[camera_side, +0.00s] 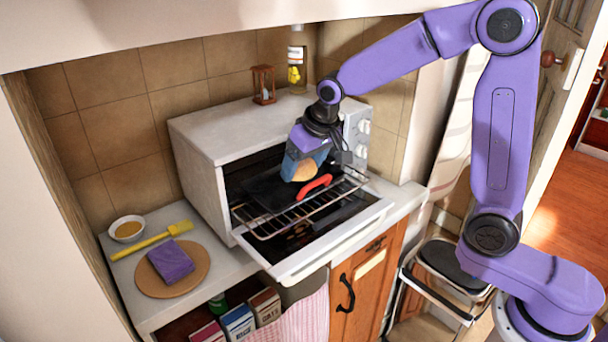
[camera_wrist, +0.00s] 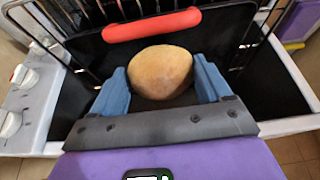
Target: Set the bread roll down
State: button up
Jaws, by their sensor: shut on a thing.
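The bread roll (camera_side: 304,169) is round and golden brown. My gripper (camera_side: 300,166) is shut on it, reaching down into the open front of the white toaster oven (camera_side: 207,180). In the wrist view the roll (camera_wrist: 162,72) sits between my blue fingers (camera_wrist: 161,76). Below it is a black tray (camera_wrist: 95,58) with a red handle (camera_wrist: 152,25); the handle (camera_side: 314,186) also shows just in front of the roll in the side view. The tray lies on the oven's wire rack (camera_side: 290,222). I cannot tell whether the roll touches the tray.
The oven door (camera_side: 335,243) hangs open below the rack. A round board (camera_side: 190,279) with a folded purple cloth (camera_side: 171,261), a yellow brush (camera_side: 150,241) and a small bowl (camera_side: 127,229) lie left on the counter. An hourglass (camera_side: 263,85) and a bottle (camera_side: 297,60) stand at the back.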

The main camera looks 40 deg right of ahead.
aim_at(304, 175)
jog(key=shift+f, duration=1.45)
jog(key=shift+f, duration=0.2)
jog(key=o, duration=1.1)
jog(key=shift+c, duration=0.2)
jog(key=shift+r, duration=0.1)
jog(key=v, duration=1.2)
jog(key=shift+r, duration=0.15)
jog(key=s+d+f+n+g, duration=0.1)
jog(key=s+f+n, duration=0.2)
jog(key=s, duration=0.6)
jog(key=s+d+f+n+g, duration=0.2)
jog(key=s+f+n, duration=0.2)
jog(key=s, duration=0.6)
jog(key=s+d+f+n+g, duration=0.1)
jog(key=s+f+n, duration=0.2)
jog(key=s, duration=0.6)
jog(key=shift+s+d+f+n, duration=0.15)
jog(key=shift+s+d+n, duration=0.25)
jog(key=shift+n, duration=0.7)
